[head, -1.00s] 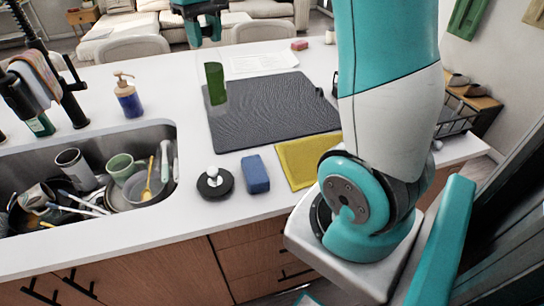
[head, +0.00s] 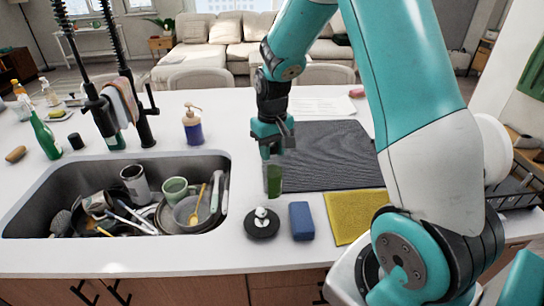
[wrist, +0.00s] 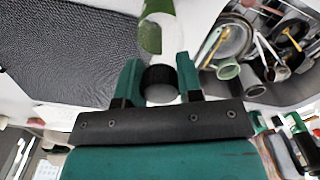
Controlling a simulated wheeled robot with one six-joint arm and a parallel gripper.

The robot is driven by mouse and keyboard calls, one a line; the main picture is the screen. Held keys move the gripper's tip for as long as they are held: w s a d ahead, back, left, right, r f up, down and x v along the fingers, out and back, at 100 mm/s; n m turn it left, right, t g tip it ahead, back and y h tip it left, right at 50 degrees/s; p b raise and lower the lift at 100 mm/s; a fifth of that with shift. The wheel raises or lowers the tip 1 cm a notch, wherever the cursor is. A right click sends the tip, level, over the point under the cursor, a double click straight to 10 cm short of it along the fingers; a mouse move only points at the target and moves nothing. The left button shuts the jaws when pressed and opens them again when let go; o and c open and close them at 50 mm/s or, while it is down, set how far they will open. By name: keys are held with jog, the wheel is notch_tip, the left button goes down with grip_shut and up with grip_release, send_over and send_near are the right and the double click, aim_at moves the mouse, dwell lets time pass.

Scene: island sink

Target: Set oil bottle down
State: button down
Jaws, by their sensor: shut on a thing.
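The oil bottle (head: 274,182) has a green body in the head view. In the wrist view the bottle (wrist: 152,38) shows green and white parts and a black cap between my fingers. My gripper (head: 272,153) is shut on its top end, and the fingers also show in the wrist view (wrist: 160,80). The bottle hangs roughly upright over the white counter, by the left edge of the dark mat (head: 330,150). I cannot tell whether its base touches the counter.
The sink (head: 40,215) with dirty dishes lies to the left. A black round item with a white knob (head: 262,224), a blue sponge (head: 301,221) and a yellow cloth (head: 358,214) lie in front. A soap dispenser (head: 193,130) stands behind the sink. Bare counter lies left of the mat.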

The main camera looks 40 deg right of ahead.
aim_at(272, 159)
jog(key=shift+f, duration=1.5)
jog(key=c, duration=0.8)
grip_release()
jog(key=shift+f, duration=0.1)
jog(key=shift+o, duration=0.2)
